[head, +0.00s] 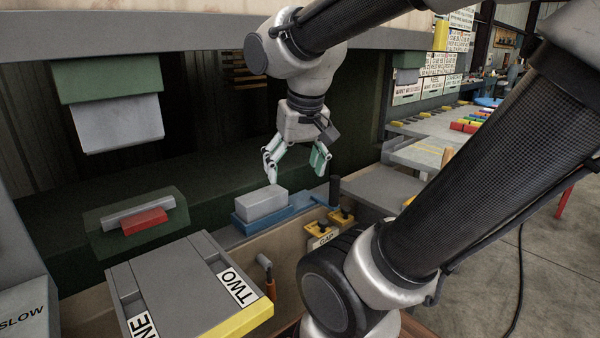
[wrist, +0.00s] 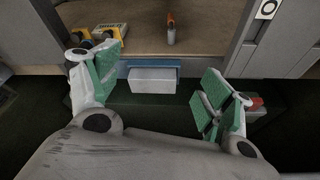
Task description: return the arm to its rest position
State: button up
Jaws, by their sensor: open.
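My gripper (head: 296,164) is open, with its green-padded fingers spread and nothing between them. In the head view it hangs pointing down, above a light grey block (head: 262,204) that sits on a blue plate (head: 295,211). In the wrist view my gripper (wrist: 153,98) shows its fingers to either side of the grey block (wrist: 152,80), with the blue plate (wrist: 140,64) behind it. The fingers look apart from the block. My arm reaches in from the upper right and bends down to the gripper.
A grey panel labelled TWO (head: 238,285) with a yellow edge stands at the front left. A red block (head: 144,221) lies behind it. Yellow parts (head: 330,222) and an orange-handled tool (head: 268,275) are near the blue plate. A grey beam (head: 150,38) spans above. Grey floor (head: 535,240) is open at right.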

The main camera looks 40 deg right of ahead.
jog(key=s+n, duration=0.1)
jog(key=s+a+n+t, duration=0.1)
jog(key=s+n, duration=0.1)
jog(key=shift+s+a+r+y, duration=0.1)
jog(key=shift+s+y, duration=0.2)
jog(key=shift+y, duration=0.1)
